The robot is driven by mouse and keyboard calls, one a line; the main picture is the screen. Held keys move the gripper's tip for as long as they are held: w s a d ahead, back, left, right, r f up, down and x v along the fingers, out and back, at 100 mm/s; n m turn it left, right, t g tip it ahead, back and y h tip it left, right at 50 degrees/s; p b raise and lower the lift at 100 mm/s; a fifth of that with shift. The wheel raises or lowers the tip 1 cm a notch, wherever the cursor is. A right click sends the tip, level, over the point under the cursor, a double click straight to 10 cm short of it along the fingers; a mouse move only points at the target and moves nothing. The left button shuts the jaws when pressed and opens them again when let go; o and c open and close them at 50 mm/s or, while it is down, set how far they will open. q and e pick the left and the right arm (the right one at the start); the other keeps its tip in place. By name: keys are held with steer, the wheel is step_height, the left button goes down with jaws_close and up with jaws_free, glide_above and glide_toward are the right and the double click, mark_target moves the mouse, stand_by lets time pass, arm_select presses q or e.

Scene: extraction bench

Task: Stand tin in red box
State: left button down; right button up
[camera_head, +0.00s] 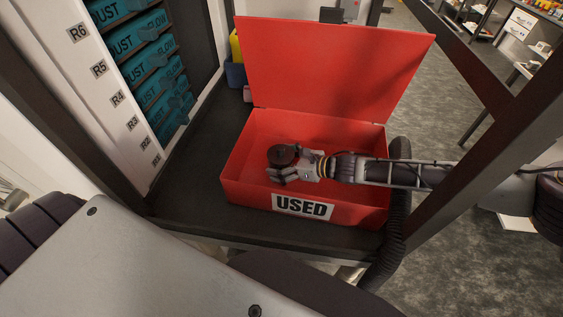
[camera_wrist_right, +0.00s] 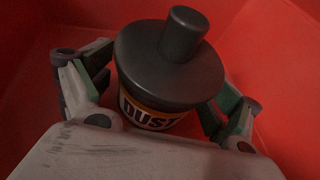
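The tin is a dark-lidded can with a knob on top (camera_head: 283,155) and a label reading "DUST" (camera_wrist_right: 150,112). It is upright, or nearly so, inside the red box (camera_head: 250,190), which has its lid up and a "USED" label on its front. My right gripper (camera_head: 297,168) reaches into the box from the right. In the wrist view, its two fingers (camera_wrist_right: 158,95) stand apart on either side of the tin, with small gaps showing. The tin's base is hidden, so I cannot tell whether it touches the box floor. My left gripper is not in view.
A rack with several teal cartridges (camera_head: 150,60) stands on the left, with slots marked R1 to R6. A dark ribbed hose (camera_head: 393,225) hangs at the box's right side. A dark frame post (camera_head: 480,140) stands on the right. Blue and yellow items (camera_head: 236,72) sit behind the box.

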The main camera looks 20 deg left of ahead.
steer(key=shift+r, duration=0.2)
stand_by(0.3)
steer(key=shift+v, duration=1.2)
steer(key=shift+b+v, duration=0.75)
steer(key=shift+v, duration=4.05)
steer(key=shift+w+f, duration=0.1)
